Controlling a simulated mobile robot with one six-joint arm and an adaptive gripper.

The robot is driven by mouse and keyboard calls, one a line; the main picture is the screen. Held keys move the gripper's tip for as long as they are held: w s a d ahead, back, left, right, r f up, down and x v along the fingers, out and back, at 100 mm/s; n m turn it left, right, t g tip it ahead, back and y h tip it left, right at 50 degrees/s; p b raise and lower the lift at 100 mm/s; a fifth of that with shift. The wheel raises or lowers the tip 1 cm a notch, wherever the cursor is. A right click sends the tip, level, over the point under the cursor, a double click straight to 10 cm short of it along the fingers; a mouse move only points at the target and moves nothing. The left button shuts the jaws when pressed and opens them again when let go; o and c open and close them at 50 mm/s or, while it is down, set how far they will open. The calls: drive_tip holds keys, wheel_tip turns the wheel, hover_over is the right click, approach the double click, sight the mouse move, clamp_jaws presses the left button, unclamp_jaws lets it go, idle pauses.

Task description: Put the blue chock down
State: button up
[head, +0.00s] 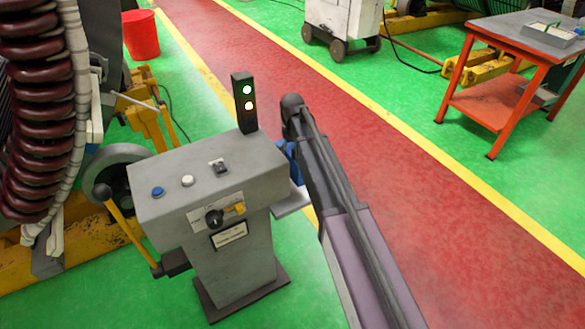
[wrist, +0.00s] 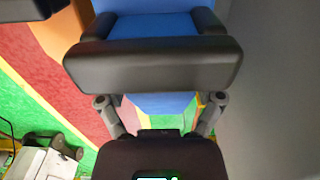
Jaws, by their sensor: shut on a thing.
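The blue chock (wrist: 157,26) fills the space between the dark fingers of my gripper (wrist: 153,24) in the wrist view. The gripper is shut on it, and a grey bar-like part of the gripper covers its middle. In the head view a small part of the blue chock (head: 287,158) shows between the grey control pedestal (head: 232,252) and my arm. It is above a light grey ledge (head: 293,202) at the pedestal's right side. My arm hides the gripper there. I cannot tell whether the chock touches the ledge.
A large wound coil (head: 38,110) stands at left. A red bucket (head: 141,35) and an orange table (head: 492,100) stand farther back. The red walkway is clear.

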drive_tip(key=shift+f+b, duration=0.8)
drive_tip(key=shift+f, duration=0.3)
drive_tip(key=shift+f+b, duration=1.85)
drive_tip(key=shift+f, duration=0.05)
drive_tip(key=shift+f, duration=0.15)
drive_tip(key=o, duration=1.1)
drive_tip(key=shift+c, duration=0.2)
drive_tip(key=shift+r, duration=0.25)
wheel_tip(320, 180, up, 12)
drive_tip(key=p, duration=1.2)
drive_tip(key=shift+d, duration=0.1)
